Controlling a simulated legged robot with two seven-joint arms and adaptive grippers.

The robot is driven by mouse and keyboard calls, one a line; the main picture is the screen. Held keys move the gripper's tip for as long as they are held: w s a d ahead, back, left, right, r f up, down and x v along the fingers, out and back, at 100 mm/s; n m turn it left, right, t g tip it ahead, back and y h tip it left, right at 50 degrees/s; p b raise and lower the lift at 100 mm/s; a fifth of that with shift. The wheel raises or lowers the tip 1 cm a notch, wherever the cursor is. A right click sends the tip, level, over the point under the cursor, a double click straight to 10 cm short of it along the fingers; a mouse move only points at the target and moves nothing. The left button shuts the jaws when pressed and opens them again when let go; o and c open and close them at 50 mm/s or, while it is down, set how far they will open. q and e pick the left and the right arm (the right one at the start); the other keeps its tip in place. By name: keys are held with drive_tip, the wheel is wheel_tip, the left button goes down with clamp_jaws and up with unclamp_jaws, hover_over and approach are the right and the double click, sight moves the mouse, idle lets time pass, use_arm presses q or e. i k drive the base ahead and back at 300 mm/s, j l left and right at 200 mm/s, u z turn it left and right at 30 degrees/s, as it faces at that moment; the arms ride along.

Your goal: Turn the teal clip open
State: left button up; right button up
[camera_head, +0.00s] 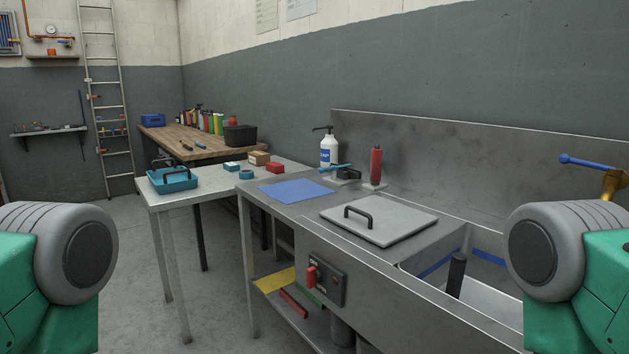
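A small teal bar (337,167), which may be the clip, lies across a black fixture (349,174) at the back of the metal counter, between the soap bottle and a red cylinder. It is too small to tell whether it is open or shut. Neither gripper is in view. Only grey and green links of my two arms show at the lower left and lower right edges, well apart from the teal bar.
A soap bottle (328,150) and a red cylinder (376,166) flank the fixture. A blue mat (296,190) and a handled grey lid (380,222) lie in front. A sink (480,275) is at right. A teal tray (158,184) sits on the left table.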

sight(333, 168)
drive_tip(key=i+j+z, duration=0.2)
drive_tip(key=z, duration=0.15)
drive_tip(key=i+j+z, duration=0.3)
drive_tip(key=j+z, duration=0.35)
drive_tip(key=i+j+z, duration=0.1)
drive_tip(key=j+z, duration=0.55)
drive_tip(key=i+j, duration=0.05)
